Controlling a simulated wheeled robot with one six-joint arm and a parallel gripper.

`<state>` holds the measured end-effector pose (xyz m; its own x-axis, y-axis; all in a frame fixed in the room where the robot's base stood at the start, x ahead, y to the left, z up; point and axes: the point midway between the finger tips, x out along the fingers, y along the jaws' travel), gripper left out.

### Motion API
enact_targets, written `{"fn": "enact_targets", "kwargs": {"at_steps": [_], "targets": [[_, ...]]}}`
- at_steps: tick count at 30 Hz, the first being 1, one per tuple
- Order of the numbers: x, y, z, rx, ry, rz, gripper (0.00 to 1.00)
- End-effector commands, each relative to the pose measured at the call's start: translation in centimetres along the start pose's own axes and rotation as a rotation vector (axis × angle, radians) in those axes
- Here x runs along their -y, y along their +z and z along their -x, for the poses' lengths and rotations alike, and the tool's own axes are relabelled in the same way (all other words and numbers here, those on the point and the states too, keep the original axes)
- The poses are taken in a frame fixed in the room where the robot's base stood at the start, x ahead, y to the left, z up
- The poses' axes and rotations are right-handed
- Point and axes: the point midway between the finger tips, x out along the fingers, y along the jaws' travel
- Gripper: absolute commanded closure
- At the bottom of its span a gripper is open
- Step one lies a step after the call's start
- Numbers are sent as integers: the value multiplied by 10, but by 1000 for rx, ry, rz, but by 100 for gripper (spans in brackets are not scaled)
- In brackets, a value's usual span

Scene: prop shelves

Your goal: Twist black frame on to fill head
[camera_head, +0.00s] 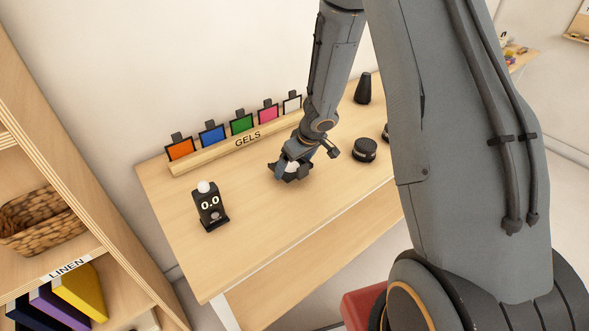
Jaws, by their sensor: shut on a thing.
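My gripper (293,160) is low over the middle of the wooden table, shut on a dark thing that looks like the black frame (290,179). Dark flap-like edges show around a pale patch at the gripper's tip. The gripper and wrist hide much of it, and I cannot tell whether it touches the table or sits on a head. A round black piece (364,150) lies on the table to the right of the gripper. I cannot tell for certain which thing is the fill head.
A wooden rack marked GELS (215,155) holds several coloured gels behind the gripper. A black cone (363,88) stands at back right. Another dark piece (386,133) is partly hidden by my arm. The front table is clear.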

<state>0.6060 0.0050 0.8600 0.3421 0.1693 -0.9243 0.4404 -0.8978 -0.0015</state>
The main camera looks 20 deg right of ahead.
Motion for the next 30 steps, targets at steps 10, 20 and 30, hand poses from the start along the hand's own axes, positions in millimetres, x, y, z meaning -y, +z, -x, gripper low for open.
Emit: {"fn": "enact_targets", "kwargs": {"at_steps": [10,20,30], "targets": [[0,3,-7,-1,1,1,39],[0,5,-12,-1,1,0,3],[0,4,-12,-1,1,1,0]]}}
